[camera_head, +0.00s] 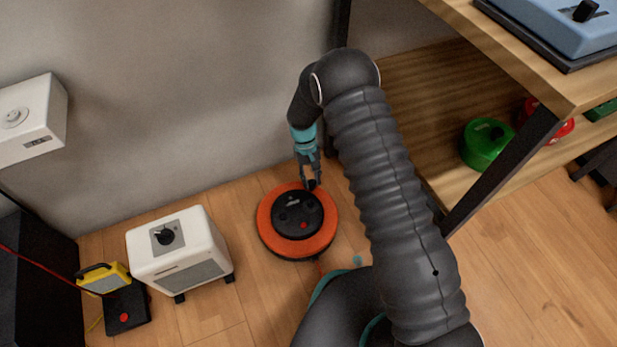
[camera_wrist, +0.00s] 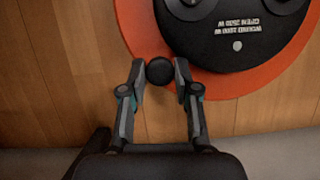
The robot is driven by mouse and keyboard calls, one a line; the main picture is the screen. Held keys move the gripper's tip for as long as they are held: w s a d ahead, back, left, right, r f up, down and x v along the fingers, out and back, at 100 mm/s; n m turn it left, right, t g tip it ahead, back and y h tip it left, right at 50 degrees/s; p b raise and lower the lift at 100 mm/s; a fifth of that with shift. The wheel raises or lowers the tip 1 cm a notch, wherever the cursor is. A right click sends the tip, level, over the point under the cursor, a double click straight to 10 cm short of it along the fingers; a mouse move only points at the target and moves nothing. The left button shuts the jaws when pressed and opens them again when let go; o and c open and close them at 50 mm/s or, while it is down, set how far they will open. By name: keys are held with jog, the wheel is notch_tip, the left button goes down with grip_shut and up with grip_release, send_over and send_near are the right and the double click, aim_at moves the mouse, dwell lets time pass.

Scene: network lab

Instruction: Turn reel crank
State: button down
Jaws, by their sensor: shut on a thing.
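An orange cable reel (camera_head: 264,236) with a black round face (camera_head: 298,214) lies on the wooden floor near the wall. A red button shows on its face. In the wrist view the orange rim (camera_wrist: 225,84) and the black face with white lettering (camera_wrist: 240,30) fill the upper right. A small black round crank knob (camera_wrist: 160,71) sits at the reel's edge. My gripper (camera_wrist: 160,80) has the knob between its two fingertips and is shut on it. In the head view my gripper (camera_head: 311,181) reaches down to the reel's back edge and mostly hides the knob.
A white heater-like box (camera_head: 180,245) stands left of the reel, with a yellow lamp (camera_head: 103,278) beyond it. A wooden shelf unit (camera_head: 400,125) with a green reel (camera_head: 485,145) is at right. The grey wall is close behind. Floor shows between the box and the reel.

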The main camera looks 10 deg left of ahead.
jog(key=shift+s+d, duration=0.1)
jog(key=shift+s, duration=0.1)
dwell(0.3)
jog(key=c, duration=0.9)
grip_release()
jog(key=shift+w, duration=0.1)
jog(key=shift+w+r, duration=0.1)
jog(key=shift+r, duration=0.1)
jog(key=v, duration=1.1)
jog(key=shift+w+r, duration=0.1)
jog(key=shift+r, duration=0.1)
